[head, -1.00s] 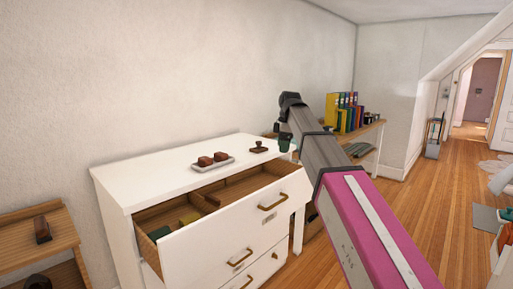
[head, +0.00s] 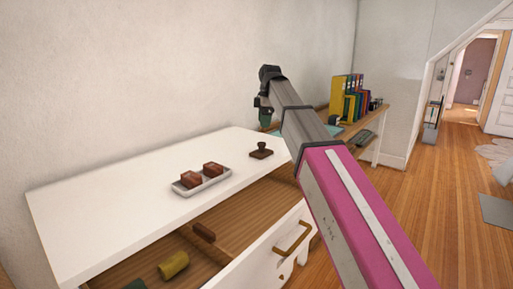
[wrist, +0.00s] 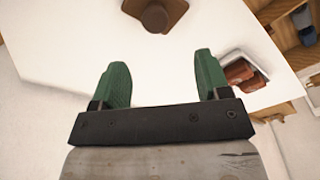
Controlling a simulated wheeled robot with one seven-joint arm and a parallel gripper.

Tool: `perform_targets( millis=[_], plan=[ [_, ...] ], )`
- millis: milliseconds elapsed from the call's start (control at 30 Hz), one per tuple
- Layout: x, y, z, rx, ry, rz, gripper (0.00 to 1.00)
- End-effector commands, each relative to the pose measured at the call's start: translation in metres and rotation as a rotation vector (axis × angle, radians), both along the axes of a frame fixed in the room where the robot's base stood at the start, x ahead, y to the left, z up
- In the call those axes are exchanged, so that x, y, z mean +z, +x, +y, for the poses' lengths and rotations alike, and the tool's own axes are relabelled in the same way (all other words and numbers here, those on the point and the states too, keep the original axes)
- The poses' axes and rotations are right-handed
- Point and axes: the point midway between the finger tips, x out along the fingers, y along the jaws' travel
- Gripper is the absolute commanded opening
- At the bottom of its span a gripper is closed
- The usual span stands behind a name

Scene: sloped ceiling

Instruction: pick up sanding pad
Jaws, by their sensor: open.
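A dark brown square pad with a round knob (head: 261,150) lies on the white dresser top near its right end. It looks like the sanding pad, though I cannot be certain. In the wrist view the brown pad (wrist: 155,12) is at the top edge, partly cut off, ahead of the fingers. My gripper (wrist: 162,70) has two green fingers spread apart with nothing between them. In the head view my gripper (head: 264,112) is raised above and beyond the dresser's right end, not touching the pad.
A white tray (head: 187,190) with reddish-brown blocks stands left of the pad. The dresser's (head: 110,195) top drawer (head: 255,220) is open and holds a yellow-green roll (head: 173,265) and a brown block (head: 204,231). A wooden desk with upright books (head: 350,95) stands behind.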

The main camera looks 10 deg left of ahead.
Motion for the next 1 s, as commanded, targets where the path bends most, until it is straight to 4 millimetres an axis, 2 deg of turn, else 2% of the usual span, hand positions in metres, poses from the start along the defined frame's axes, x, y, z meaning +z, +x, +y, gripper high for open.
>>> perform_targets(
  millis=[167, 433, 733, 1000],
  plan=[
    [-0.011, -0.001, 0.001, 0.0, 0.0, 0.002, 0.69],
    [-0.048, -0.002, 0.005, 0.0, 0.0, 0.001, 0.69],
    [-0.069, -0.002, 0.006, -0.001, 0.0, 0.001, 0.69],
    [-0.103, -0.002, 0.008, 0.0, 0.0, 0.001, 0.69]
  ],
)
